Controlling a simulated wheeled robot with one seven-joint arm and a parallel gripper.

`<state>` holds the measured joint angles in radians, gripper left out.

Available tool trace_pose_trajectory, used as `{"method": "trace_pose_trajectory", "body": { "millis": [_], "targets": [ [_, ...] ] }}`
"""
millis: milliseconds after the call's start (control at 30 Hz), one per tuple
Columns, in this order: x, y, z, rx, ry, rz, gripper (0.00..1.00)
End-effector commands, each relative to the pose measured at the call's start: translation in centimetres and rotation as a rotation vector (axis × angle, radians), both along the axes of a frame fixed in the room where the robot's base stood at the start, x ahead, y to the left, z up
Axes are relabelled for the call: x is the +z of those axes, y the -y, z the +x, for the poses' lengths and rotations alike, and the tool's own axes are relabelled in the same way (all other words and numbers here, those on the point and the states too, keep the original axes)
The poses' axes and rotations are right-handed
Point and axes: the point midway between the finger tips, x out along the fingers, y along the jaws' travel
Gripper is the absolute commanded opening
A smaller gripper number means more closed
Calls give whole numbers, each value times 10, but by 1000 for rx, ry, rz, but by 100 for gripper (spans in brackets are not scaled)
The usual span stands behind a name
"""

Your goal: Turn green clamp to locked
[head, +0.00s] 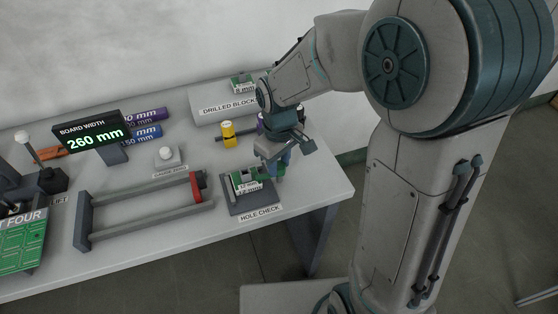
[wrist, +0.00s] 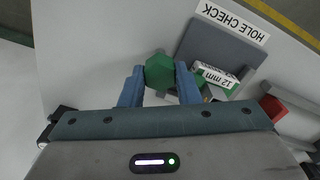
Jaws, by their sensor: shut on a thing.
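The green clamp (wrist: 159,74) is a green six-sided knob in the wrist view, beside the hole check plate. My gripper (wrist: 160,70) is shut on it, with one blue finger on each side. A grey piece shows just beneath the knob, between the fingers. In the head view my gripper (head: 276,164) is at the right part of the table, and its fingers mostly hide the clamp. The frames do not show any lock marking on the clamp.
The hole check plate (wrist: 209,44) carries a white "12 mm" block (wrist: 216,75). A grey frame with a red piece (head: 196,187) lies left of it. A yellow cylinder (head: 228,134) and the drilled blocks tray (head: 205,105) stand behind. The table's right front corner is clear.

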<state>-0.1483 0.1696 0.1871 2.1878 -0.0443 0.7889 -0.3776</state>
Motion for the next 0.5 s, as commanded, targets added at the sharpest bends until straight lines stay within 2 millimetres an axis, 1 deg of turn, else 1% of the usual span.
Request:
{"method": "trace_pose_trajectory", "body": {
  "millis": [200,500],
  "targets": [
    [2,-1,2,61,8,3,6],
    [2,-2,2,81,8,3,6]
  ]
}}
